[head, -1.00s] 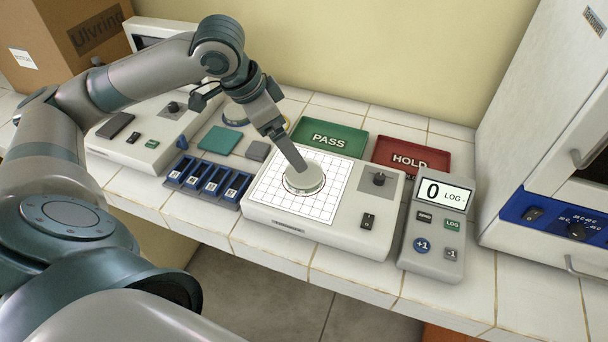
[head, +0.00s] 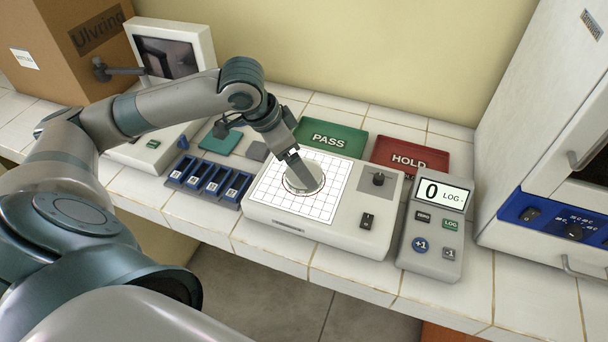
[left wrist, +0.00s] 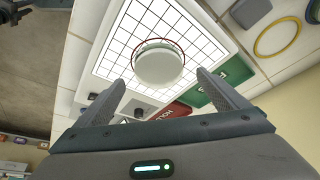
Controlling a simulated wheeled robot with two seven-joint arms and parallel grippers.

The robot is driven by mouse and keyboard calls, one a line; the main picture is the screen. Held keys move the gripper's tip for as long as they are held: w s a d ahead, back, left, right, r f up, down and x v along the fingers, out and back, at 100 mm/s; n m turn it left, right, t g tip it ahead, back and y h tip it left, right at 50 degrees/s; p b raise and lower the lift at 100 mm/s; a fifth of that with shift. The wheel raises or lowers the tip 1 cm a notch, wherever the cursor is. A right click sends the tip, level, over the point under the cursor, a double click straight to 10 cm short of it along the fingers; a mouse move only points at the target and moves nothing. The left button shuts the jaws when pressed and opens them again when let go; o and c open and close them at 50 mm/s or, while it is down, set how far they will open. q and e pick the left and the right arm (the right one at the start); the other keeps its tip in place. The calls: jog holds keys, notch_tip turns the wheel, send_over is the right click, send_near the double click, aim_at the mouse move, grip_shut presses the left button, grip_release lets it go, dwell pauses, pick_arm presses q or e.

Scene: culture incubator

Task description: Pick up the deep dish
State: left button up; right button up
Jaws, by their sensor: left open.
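The deep dish (head: 304,178) is round and whitish and sits on the lit grid plate (head: 322,205) of the counting device. In the left wrist view the dish (left wrist: 158,64) lies ahead of and between the spread fingers, inside a dark red ring on the grid. My left gripper (head: 298,164) is right above the dish in the head view and hides part of it. In the wrist view the left gripper (left wrist: 165,90) is open, with nothing between its fingers. I cannot tell whether the fingers touch the dish. My right gripper is not in view.
A green PASS tray (head: 330,138) and a red HOLD tray (head: 410,157) lie behind the device. A counter box (head: 435,225) stands at its right, a blue rack (head: 208,182) at its left. A white incubator (head: 540,120) fills the right side.

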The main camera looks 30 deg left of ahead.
pick_arm(q)
jog(key=shift+s+p+x, duration=0.2)
jog(key=shift+p+x, duration=0.15)
jog(key=shift+x, duration=1.6)
jog(key=shift+a+f, duration=0.1)
jog(key=c, duration=1.3)
